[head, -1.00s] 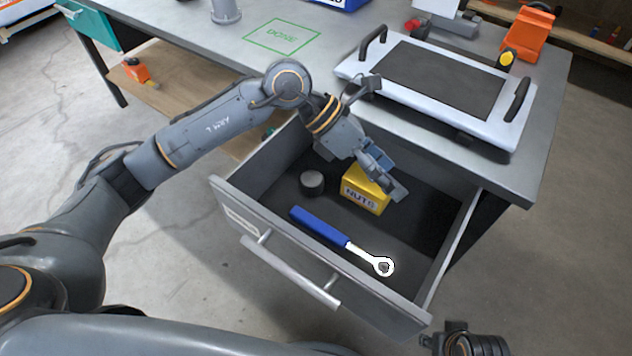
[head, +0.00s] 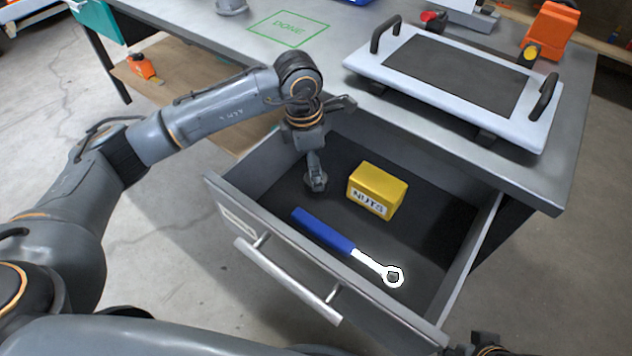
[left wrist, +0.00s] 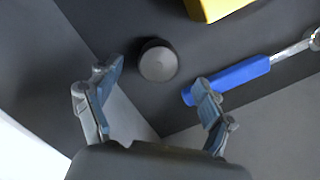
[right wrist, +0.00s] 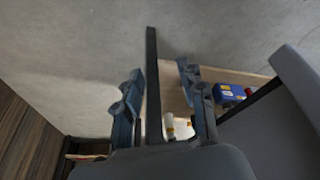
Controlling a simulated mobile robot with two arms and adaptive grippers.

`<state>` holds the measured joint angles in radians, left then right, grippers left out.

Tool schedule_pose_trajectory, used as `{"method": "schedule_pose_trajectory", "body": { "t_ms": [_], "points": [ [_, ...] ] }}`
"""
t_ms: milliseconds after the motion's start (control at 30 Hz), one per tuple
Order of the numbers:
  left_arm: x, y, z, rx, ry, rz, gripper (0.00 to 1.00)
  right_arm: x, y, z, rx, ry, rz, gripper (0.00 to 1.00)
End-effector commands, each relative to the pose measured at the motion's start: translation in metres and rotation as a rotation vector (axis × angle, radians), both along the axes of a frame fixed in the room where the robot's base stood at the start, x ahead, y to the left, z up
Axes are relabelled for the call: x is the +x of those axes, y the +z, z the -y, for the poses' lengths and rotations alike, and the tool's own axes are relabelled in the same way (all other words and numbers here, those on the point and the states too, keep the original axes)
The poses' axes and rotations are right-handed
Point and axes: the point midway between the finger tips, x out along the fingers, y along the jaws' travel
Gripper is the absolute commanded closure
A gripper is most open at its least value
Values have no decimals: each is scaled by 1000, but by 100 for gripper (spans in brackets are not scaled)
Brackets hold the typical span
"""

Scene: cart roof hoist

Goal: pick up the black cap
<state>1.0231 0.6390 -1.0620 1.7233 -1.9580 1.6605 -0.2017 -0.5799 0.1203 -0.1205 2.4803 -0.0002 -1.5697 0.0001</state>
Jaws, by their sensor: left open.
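The black cap (left wrist: 158,62) is a short dark cylinder on the drawer floor, seen in the left wrist view just ahead of and between my left fingers. In the head view my left gripper (head: 316,180) points down into the drawer and hides the cap. The left gripper is open and empty, its fingers apart on either side of the cap's line. My right gripper (right wrist: 160,85) is open and empty in the right wrist view, away from the drawer over the floor.
The open drawer (head: 232,208) also holds a yellow NUTS box (head: 377,190) and a blue-handled wrench (head: 325,231). The drawer walls stand around them. On the bench above are a tray with handles (head: 550,118) and a green DONE outline (head: 289,28).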

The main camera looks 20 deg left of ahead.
Motion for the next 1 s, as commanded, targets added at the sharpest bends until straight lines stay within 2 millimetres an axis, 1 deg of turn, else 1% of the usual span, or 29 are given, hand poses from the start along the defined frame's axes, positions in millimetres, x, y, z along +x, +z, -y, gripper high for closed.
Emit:
{"method": "schedule_pose_trajectory", "body": {
  "t_ms": [67,300,400,500,700,733,767,800,867,900,1000],
  "points": [
    [0,-7,0,0,0,-1,19,7,0,-2,7,3,29,60],
    [0,-39,1,0,0,-2,19,45,9,-14,43,17,208,60],
    [1,-48,2,-1,0,-2,19,56,14,-17,55,22,262,60],
    [2,-51,3,-1,0,0,19,61,17,-19,60,23,287,60],
    [2,-51,3,0,0,0,19,61,17,-19,60,24,291,60],
    [2,-51,3,0,0,-1,21,61,17,-19,60,24,290,60],
    [2,-51,3,0,0,-1,27,61,17,-19,60,24,290,60],
    [2,-51,3,0,0,0,35,61,17,-19,60,24,290,60],
    [2,-51,3,0,0,-1,47,61,17,-19,60,24,290,60],
    [2,-51,3,0,0,-1,56,61,17,-19,60,24,290,60],
    [2,-51,3,0,0,-1,72,61,17,-19,60,24,289,60]
  ]
}}
